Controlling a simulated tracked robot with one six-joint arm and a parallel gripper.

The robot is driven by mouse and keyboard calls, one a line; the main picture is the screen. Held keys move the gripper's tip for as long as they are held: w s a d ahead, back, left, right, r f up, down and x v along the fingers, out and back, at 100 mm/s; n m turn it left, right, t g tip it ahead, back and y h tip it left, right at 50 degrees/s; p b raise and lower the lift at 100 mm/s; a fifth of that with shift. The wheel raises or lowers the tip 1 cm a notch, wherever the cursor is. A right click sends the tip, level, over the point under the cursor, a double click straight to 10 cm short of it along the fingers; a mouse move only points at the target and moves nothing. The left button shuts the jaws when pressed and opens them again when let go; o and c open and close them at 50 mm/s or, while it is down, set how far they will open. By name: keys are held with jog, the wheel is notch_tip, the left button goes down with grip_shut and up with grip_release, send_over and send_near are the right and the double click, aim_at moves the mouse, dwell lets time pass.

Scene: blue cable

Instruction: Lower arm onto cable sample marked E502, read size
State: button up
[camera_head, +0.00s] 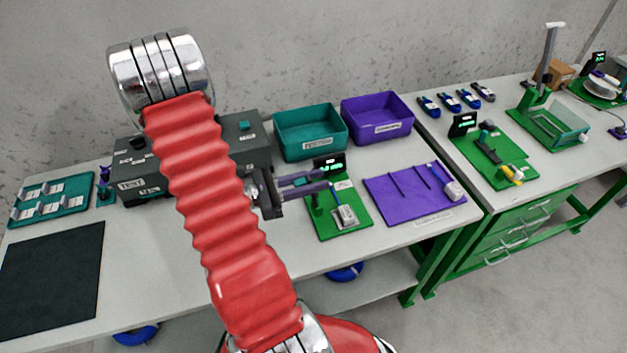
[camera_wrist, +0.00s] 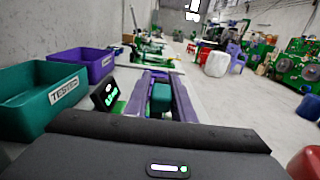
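My gripper (camera_head: 318,183) reaches right over the table, at the left of a green gauge board (camera_head: 355,222). In the wrist view its two purple fingers (camera_wrist: 160,78) stand apart with a teal block (camera_wrist: 160,99) between them; I see no clear grip on it. The block seems to be part of the gauge. A lit green display (camera_head: 328,166) stands at the board's back; its digits are too small to read. A cable sample with a pale tag (camera_head: 346,215) lies on the board. The tag's text is unreadable, so I cannot confirm E502.
A teal TESTED bin (camera_head: 310,130) and a purple bin (camera_head: 377,117) stand behind. A purple tray (camera_head: 415,195) with another tagged sample (camera_head: 453,190) lies to the right. Dark boxes (camera_head: 248,150) stand behind my arm. A black mat (camera_head: 50,280) lies at the left.

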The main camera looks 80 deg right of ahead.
grip_shut()
